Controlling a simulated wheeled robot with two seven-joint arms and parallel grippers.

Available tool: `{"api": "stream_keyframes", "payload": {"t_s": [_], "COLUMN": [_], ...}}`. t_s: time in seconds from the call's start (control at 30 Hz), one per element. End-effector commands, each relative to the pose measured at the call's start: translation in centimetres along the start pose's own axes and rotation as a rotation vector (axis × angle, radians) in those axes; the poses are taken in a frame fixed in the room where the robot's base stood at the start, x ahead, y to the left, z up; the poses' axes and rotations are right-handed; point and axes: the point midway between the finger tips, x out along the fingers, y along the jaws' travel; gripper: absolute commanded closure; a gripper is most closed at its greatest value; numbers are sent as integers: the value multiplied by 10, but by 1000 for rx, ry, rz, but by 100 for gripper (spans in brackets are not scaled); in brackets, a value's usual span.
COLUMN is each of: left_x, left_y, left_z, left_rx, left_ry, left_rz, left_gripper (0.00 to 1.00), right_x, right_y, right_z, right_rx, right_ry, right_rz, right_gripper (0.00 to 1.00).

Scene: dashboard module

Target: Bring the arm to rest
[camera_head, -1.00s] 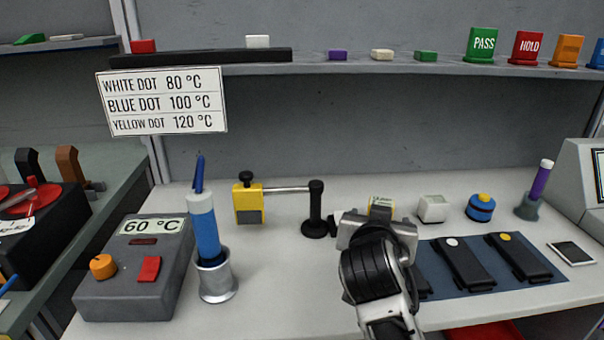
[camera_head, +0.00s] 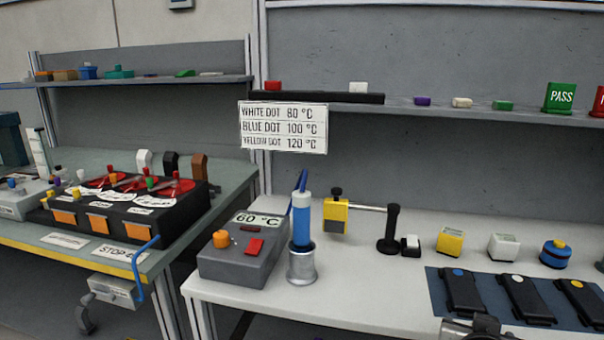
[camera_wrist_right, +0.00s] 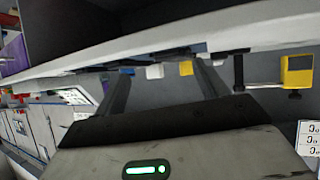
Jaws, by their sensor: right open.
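My right gripper (camera_head: 475,328) shows only in part at the bottom edge of the head view, by the bench's front edge and near the blue mat. In the right wrist view its two dark fingers (camera_wrist_right: 162,85) stand apart with nothing between them. That view appears upside down, with the white bench edge (camera_wrist_right: 130,68) across its upper part. My left gripper is not in view.
The white bench (camera_head: 340,300) holds a heater box (camera_head: 243,262), a blue tool in a metal holder (camera_head: 302,225), a yellow block with a rod stand (camera_head: 336,214) and several small blocks. Black strips lie on a blue mat (camera_head: 445,300). A bench with red dials (camera_head: 100,180) stands left.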

Motion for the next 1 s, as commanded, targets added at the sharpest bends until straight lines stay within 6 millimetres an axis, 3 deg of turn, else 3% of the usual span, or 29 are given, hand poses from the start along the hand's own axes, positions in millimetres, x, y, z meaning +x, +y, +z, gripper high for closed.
{"api": "stream_keyframes", "payload": {"t_s": [0.37, 0.7, 0.77, 1.0], "left_x": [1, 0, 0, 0], "left_y": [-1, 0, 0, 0], "left_z": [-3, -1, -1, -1], "left_rx": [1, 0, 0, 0], "left_ry": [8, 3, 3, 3], "left_rz": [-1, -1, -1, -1], "left_gripper": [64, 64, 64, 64], "right_x": [-29, -100, -115, -90], "right_y": [11, 30, 34, -2], "right_z": [119, 222, 236, 245], "right_rx": [-245, -485, -521, -468], "right_ry": [-323, -640, -691, -509], "right_rz": [-173, -428, -478, -567], "right_gripper": [28, 28, 28, 28]}}
